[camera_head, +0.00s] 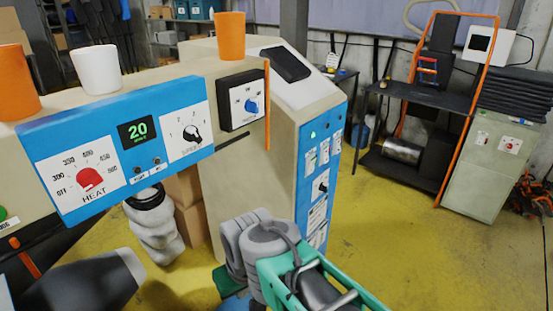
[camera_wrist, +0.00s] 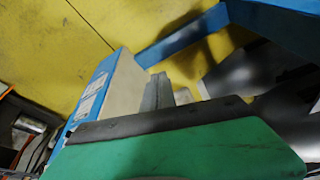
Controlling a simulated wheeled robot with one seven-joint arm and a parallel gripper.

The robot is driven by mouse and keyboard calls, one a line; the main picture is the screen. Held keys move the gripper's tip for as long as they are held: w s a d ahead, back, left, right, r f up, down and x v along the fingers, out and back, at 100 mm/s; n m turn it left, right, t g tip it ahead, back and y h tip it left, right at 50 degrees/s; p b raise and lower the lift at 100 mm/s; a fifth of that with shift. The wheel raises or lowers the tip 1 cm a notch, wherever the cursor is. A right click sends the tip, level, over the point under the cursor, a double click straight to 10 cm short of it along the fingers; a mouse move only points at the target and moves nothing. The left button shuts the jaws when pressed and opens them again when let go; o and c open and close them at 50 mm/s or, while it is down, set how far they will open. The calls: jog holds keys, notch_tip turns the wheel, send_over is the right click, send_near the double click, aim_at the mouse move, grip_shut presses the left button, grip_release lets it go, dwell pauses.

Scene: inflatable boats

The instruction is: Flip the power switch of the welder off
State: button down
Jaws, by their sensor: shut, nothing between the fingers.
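The welder's blue front panel (camera_head: 120,140) is at the left in the head view. It carries a red HEAT knob (camera_head: 89,180), a green display reading 20, and a black SPEED knob (camera_head: 193,133). To its right a small dark-framed box with a blue knob (camera_head: 251,106) is mounted on the beige body. Which control is the power switch I cannot tell for sure. My gripper (camera_wrist: 158,84) shows in the wrist view, its grey fingers together and empty, over the yellow floor beside a blue and beige cabinet. In the head view I cannot make out its fingertips.
A tall beige cabinet with a blue control face (camera_head: 319,170) stands close behind my arm. Orange cups (camera_head: 231,37) and a white cup (camera_head: 97,69) stand on the machine top. A dark shelf (camera_head: 420,95) is at the right. Yellow floor (camera_head: 400,230) is open between.

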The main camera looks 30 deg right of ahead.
dwell(0.3)
jog(key=w+d+r+m+t, duration=0.1)
jog(key=w+d+r+m, duration=0.2)
jog(key=w+d, duration=0.4)
jog(key=w+d+r+m+t+h, duration=0.1)
jog(key=w+d+r+m, duration=0.25)
jog(key=d, duration=0.55)
jog(key=w+d+r+m+t, duration=0.1)
jog(key=w+d+r+m, duration=0.15)
jog(key=w+d, duration=0.45)
jog(key=d+r+m+t+h, duration=0.1)
jog(key=d+r+m, duration=0.2)
jog(key=d, duration=1.4)
jog(key=shift+s+m+h, duration=0.3)
jog(key=shift+s+m, duration=0.05)
jog(key=shift+m, duration=0.05)
